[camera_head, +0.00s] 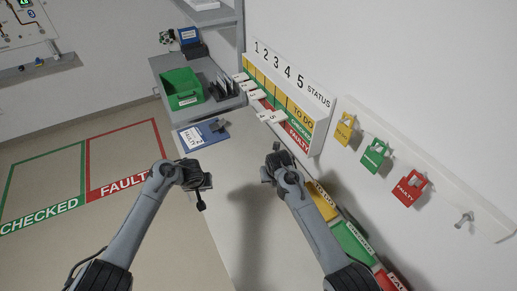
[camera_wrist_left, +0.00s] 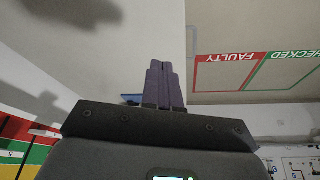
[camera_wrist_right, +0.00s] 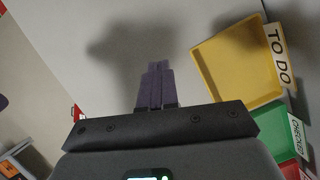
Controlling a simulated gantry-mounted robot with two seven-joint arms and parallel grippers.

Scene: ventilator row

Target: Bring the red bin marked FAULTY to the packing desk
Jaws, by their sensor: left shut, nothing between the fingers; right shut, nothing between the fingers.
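A red bin (camera_head: 390,281) sits at the bottom right of the head view, last in a row along the wall and cut off by the frame edge. Its label cannot be read. A red edge of it also shows at the lower right of the right wrist view (camera_wrist_right: 290,171). No desk is marked as the packing desk; a grey desk (camera_head: 165,68) stands at the back. My left gripper (camera_head: 203,200) is shut and empty above the left edge of the white counter. My right gripper (camera_head: 272,160) is shut and empty over the counter, apart from the bins.
A yellow TO DO bin (camera_head: 322,200) and a green CHECKED bin (camera_head: 352,240) precede the red one. A blue FAULTY clipboard (camera_head: 203,134) lies on the counter's far end. A green bin (camera_head: 182,88) stands on the grey desk. The floor has an empty red FAULTY outline (camera_head: 88,165).

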